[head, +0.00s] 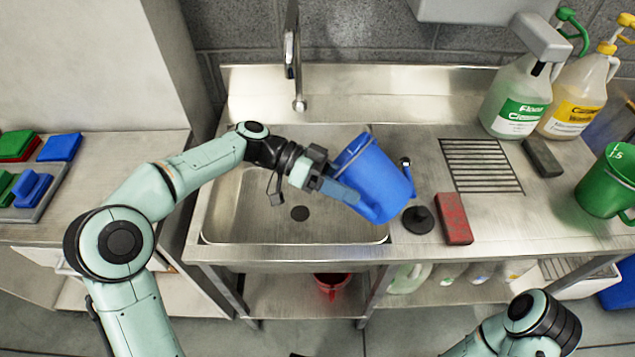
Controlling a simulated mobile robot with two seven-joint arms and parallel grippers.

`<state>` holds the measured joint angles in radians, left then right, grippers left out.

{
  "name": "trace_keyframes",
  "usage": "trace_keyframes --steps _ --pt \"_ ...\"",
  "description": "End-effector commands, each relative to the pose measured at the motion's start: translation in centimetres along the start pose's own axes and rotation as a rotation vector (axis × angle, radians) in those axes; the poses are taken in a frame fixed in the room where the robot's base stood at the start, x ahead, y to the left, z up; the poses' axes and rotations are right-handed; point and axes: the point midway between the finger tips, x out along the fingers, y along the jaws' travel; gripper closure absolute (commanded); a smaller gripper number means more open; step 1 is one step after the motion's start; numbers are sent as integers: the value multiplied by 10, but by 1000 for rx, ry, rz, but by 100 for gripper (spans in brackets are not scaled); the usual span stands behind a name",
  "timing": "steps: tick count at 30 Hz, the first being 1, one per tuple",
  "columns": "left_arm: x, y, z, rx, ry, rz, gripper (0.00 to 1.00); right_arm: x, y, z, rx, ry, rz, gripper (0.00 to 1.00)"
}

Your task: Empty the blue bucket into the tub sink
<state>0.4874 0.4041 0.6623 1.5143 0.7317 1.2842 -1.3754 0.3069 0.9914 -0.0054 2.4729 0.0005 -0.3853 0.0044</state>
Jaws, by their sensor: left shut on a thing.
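The blue bucket (372,175) is held in the air above the right side of the tub sink (235,220), tilted to one side. Its inside is not visible, so I cannot tell what it holds. My left gripper (335,190) is shut on the blue bucket at its lower left side. The sink basin is steel with a dark round drain, and no water or contents show in it. Of my right arm only a link shows at the bottom right; its gripper is out of view.
A tap (293,60) hangs over the sink's back. A black plug (418,220) and a red block (453,218) lie on the counter right of the basin. Cleaner jugs (517,105) and a green jug (608,180) stand farther right. Coloured pads (60,148) lie at left.

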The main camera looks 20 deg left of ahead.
Motion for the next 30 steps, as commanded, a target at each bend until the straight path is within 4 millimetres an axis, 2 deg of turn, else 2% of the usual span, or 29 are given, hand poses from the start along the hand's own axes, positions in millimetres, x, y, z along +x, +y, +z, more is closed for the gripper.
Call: trace_keyframes --steps 5,8,12,21,26,30 --pt "4 4 -5 14 -44 -26 100 -1 0 0 1 -1 1 9" --pt "8 10 -12 33 -104 -65 100 -6 -2 0 1 1 0 9" --pt "20 13 -13 68 -233 -146 100 -10 -3 0 0 3 0 9" --pt "43 33 -42 134 -464 -288 100 -51 -21 -8 -7 21 -7 9" --pt "60 36 -38 161 -572 -350 100 -64 -27 -11 -9 28 -9 9" --pt "68 39 -43 185 -652 -401 100 -82 -35 -18 -13 39 -13 9"
